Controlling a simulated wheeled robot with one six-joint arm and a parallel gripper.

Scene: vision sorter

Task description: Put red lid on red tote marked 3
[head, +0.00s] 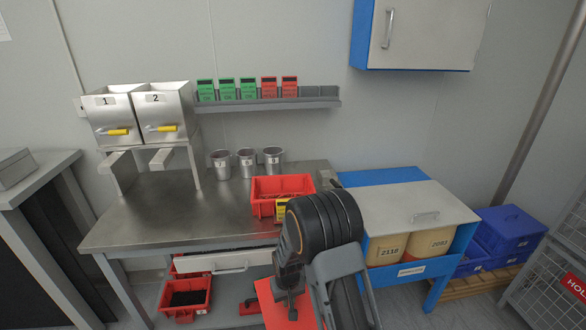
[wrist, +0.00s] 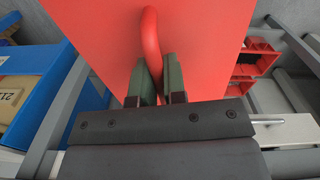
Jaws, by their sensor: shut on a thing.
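The red lid (wrist: 205,45) fills the middle of the wrist view, with its curved red handle (wrist: 151,40) between my fingers. My gripper (wrist: 160,85) is shut on that handle. In the head view the red lid (head: 272,305) shows at the bottom, partly hidden by my gripper (head: 291,300) and arm, in front of the bench. An open red tote (head: 265,207) stands on the steel bench with a yellow tag on its front; its mark is not readable. Another red tote (head: 185,311) with dark contents sits low under the bench.
The steel bench (head: 170,215) has bare room at left. Metal cups (head: 246,163) and two steel dispensers (head: 165,105) stand behind. A blue cabinet (head: 437,272) with bins is at right. Green and red cards line the wall shelf (head: 260,104). A drawer handle (head: 230,267) juts from the bench front.

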